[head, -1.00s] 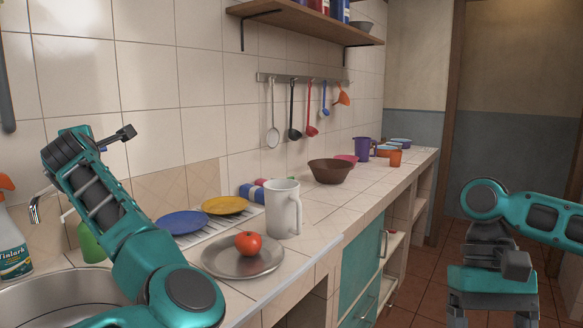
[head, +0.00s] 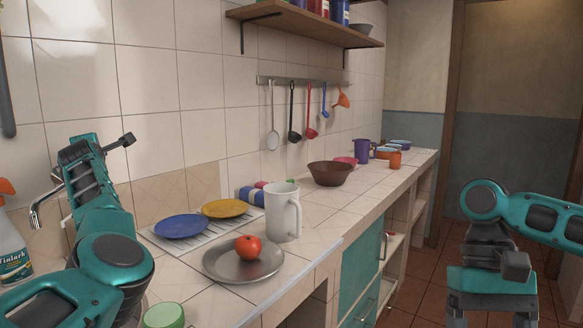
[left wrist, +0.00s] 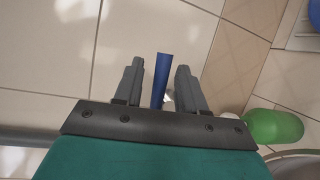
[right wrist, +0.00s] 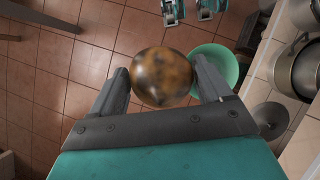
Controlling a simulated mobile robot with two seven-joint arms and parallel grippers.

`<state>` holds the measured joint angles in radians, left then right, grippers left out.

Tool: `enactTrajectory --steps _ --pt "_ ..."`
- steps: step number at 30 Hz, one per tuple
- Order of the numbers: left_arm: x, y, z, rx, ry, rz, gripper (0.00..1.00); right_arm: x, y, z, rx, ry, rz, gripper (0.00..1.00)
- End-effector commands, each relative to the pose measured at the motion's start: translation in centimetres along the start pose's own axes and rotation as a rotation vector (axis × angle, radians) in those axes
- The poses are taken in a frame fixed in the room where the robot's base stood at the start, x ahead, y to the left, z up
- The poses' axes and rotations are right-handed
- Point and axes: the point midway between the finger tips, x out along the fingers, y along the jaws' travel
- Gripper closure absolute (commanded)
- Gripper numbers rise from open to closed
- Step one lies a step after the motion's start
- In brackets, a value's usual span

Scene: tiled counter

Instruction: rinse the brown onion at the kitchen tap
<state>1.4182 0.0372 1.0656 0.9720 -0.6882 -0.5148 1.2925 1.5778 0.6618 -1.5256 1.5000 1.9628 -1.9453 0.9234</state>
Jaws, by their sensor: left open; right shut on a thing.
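The brown onion (right wrist: 162,78), mottled with dark patches, sits between the fingers of my right gripper (right wrist: 160,68) in the right wrist view. That gripper is shut on it. The head view does not show the onion. The chrome tap spout (head: 40,207) shows at the left of the head view, partly hidden by my left arm. In the left wrist view my left gripper (left wrist: 160,66) is open, with a narrow blue bar (left wrist: 161,82) between its fingers, possibly the tap's handle. I cannot tell whether they touch. My arm hides the sink in the head view.
A metal plate (head: 215,268) with a tomato (head: 249,247), a white mug (head: 283,212) and blue (head: 181,226) and yellow plates (head: 225,208) stand on the counter. A spray bottle (head: 12,250) is at far left. A green bowl (right wrist: 214,68) lies beyond the onion.

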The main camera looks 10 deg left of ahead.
Motion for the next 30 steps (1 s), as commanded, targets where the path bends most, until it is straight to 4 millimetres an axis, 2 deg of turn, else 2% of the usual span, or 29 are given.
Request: enactTrajectory --steps 8,21,30 --pt "0.07 0.00 0.01 0.000 0.000 0.000 0.60 -0.04 0.00 0.02 0.000 0.000 0.000 0.57" --pt "0.05 -0.01 0.04 0.000 -0.001 0.000 1.00 -0.04 0.00 0.02 0.000 0.000 0.000 0.57" --pt "0.05 -0.02 0.05 0.000 -0.001 0.000 1.00 -0.04 0.00 0.02 0.000 0.000 0.000 0.57"
